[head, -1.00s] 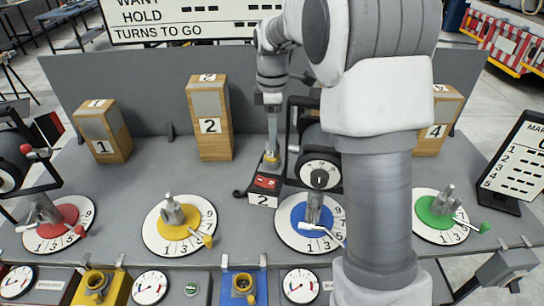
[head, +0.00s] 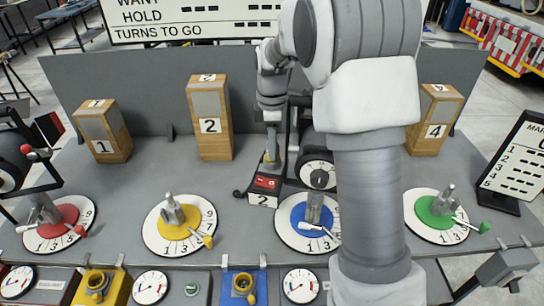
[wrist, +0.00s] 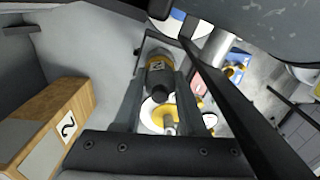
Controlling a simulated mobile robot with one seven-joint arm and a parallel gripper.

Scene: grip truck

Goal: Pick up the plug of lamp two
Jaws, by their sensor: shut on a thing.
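The plug of lamp two (wrist: 158,75) is a dark cylinder with a yellow band and a 2 label. In the wrist view it sits between the two fingers of my gripper (wrist: 155,92), which is shut on it. In the head view my gripper (head: 271,150) points down, and the small yellowish plug (head: 270,163) shows at its tips, just behind a dark red-topped unit (head: 265,183) with a 2 label. I cannot tell whether the plug touches the surface below. The wooden block marked 2 (head: 209,125) stands to the left of the gripper.
A black-framed device with a dial (head: 319,178) stands close to the right of the gripper. Red, yellow, blue and green dials (head: 180,225) line the bench front. A grey panel (head: 150,75) closes the back. Bare bench lies between block 2 and the yellow dial.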

